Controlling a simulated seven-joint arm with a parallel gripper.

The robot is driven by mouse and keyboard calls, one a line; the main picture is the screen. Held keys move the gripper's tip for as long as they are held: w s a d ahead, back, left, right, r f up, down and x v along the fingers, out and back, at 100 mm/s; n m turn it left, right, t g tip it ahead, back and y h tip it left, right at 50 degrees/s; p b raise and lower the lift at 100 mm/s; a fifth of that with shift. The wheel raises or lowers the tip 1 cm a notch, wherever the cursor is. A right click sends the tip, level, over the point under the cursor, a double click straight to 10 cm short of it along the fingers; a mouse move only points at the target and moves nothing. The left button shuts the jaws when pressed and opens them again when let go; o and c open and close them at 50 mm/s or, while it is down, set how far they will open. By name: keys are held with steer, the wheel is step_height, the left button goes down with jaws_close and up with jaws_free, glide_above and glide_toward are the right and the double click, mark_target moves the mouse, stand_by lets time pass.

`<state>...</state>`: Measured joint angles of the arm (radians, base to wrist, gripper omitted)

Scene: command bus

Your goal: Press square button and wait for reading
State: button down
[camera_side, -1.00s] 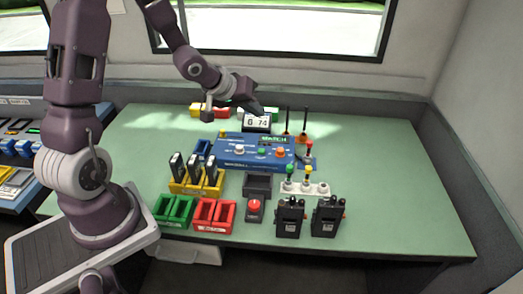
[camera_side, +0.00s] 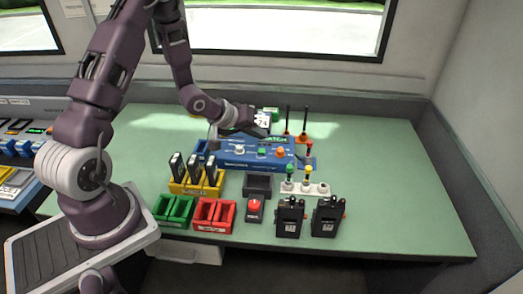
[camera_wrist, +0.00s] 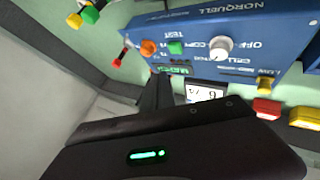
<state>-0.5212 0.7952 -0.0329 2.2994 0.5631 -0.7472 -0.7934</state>
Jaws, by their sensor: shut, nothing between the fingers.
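The blue device (camera_side: 232,161) stands mid-table; it also shows upside down in the wrist view (camera_wrist: 262,33). Its sloped face carries a white knob (camera_side: 239,150), a green square button (camera_side: 262,152) and an orange round button (camera_side: 280,152). In the wrist view the green button (camera_wrist: 175,47) sits between the orange button (camera_wrist: 148,47) and the white knob (camera_wrist: 219,48). My gripper (camera_side: 266,131) is shut and empty, over the back of the device, apart from the green button. It partly hides the green-lettered screen and the number display (camera_side: 262,119) behind; the display's digits are only partly readable.
A yellow rack (camera_side: 196,187) with black modules, green bins (camera_side: 174,209), red bins (camera_side: 214,214), a red push button (camera_side: 255,205) and two black radios (camera_side: 290,217) stand in front. A white holder (camera_side: 305,189) carries coloured-top pegs. The right of the table is clear.

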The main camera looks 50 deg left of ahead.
mark_target(259, 152)
steer(key=shift+f, duration=1.35)
steer(key=shift+f, duration=0.1)
stand_by(0.9)
steer(key=shift+f, duration=0.35)
steer(key=shift+f, duration=0.35)
stand_by(0.4)
steer(key=shift+r, duration=0.8)
steer(key=shift+r, duration=2.5)
